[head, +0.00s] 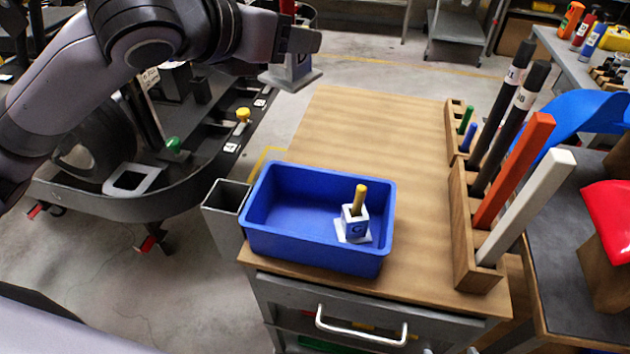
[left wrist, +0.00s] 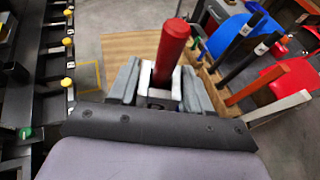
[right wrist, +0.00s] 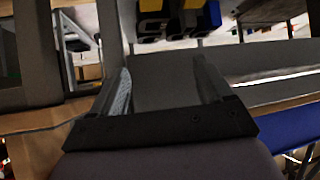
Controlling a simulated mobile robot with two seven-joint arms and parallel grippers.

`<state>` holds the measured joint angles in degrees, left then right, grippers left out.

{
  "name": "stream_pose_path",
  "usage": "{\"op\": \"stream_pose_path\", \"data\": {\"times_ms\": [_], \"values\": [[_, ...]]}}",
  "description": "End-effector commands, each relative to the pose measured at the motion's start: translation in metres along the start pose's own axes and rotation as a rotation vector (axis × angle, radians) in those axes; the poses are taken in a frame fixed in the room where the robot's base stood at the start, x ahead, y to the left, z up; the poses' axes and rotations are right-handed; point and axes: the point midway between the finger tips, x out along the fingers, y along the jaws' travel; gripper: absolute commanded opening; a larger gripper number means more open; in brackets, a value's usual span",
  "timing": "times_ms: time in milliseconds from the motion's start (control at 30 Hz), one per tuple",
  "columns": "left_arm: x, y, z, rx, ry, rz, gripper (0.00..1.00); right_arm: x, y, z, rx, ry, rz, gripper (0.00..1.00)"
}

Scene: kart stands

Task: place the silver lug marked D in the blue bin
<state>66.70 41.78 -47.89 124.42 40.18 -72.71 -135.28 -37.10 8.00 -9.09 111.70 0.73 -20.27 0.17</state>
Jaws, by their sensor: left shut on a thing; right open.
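My left gripper (head: 307,42) is shut on the silver lug marked D (head: 292,74), a block on a square foot plate. It holds the lug in the air beyond the back left of the wooden top. A red peg (left wrist: 171,50) stands up from the lug between the fingers in the left wrist view. The blue bin (head: 305,248) sits at the front left of the wooden top. A lug marked C (head: 355,226) with a yellow peg stands upright inside it, at the right. My right gripper (right wrist: 165,88) is open and empty in the right wrist view.
A wooden rack (head: 465,235) with several tall bars stands on the right of the wooden top (head: 370,130). A grey open tube (head: 226,200) is beside the bin's left side. The bin's left half and the top behind it are clear. A black kart frame (head: 210,155) is at left.

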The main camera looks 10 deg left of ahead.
Motion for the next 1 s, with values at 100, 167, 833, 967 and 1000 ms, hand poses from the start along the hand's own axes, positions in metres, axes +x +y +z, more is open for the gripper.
{"op": "stream_pose_path", "data": {"times_ms": [100, 167, 833, 967, 1000], "values": [[0.008, -0.001, -0.023, -0.001, 0.004, -0.002, 0.06, 0.000, 0.000, 0.000, 0.000, 0.000, 0.000, 0.79], [0.014, -0.001, -0.035, -0.003, 0.005, -0.002, 0.06, 0.000, 0.000, 0.000, 0.000, -0.001, 0.000, 0.79], [0.057, -0.001, -0.139, 0.000, -0.002, -0.001, 0.06, -0.001, -0.001, 0.001, 0.000, -0.002, -0.001, 0.79], [0.061, -0.001, -0.149, -0.001, 0.000, 0.000, 0.06, 0.000, -0.001, 0.001, 0.000, -0.002, -0.001, 0.79], [0.063, -0.001, -0.154, -0.001, 0.001, 0.000, 0.06, -0.001, -0.001, 0.001, 0.000, -0.003, -0.001, 0.79]]}}
